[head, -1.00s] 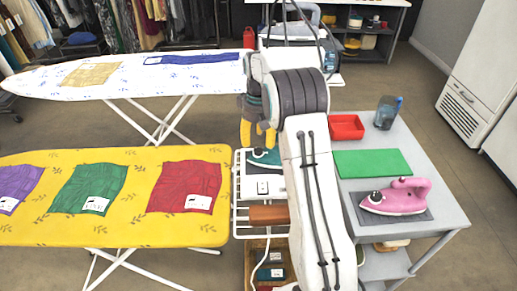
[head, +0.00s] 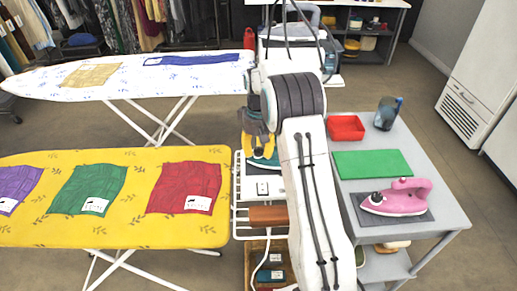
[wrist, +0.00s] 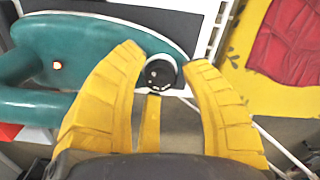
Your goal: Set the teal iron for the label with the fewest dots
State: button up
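The teal iron (head: 262,161) stands on the white wire rack beside the yellow ironing board, partly hidden by my gripper (head: 259,146) in the head view. In the wrist view the iron (wrist: 100,30) fills the upper left, with a small orange light on it. A round black dial (wrist: 160,74) at its edge sits between my gripper's (wrist: 165,62) two yellow fingertips. The fingers are spread, with gaps to the dial. White labels lie on the red cloth (head: 180,180), green cloth (head: 85,185) and purple cloth (head: 15,183); their dots are too small to read.
A white ironing board (head: 120,75) stands behind. Open floor lies between the boards.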

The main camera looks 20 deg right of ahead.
aim_at(258, 150)
grip_shut()
jog(key=shift+m+p, duration=0.45)
jog(key=shift+m, duration=1.05)
jog(key=shift+o, duration=1.8)
grip_release()
jog(key=shift+r, duration=0.1)
notch_tip(258, 150, up, 12)
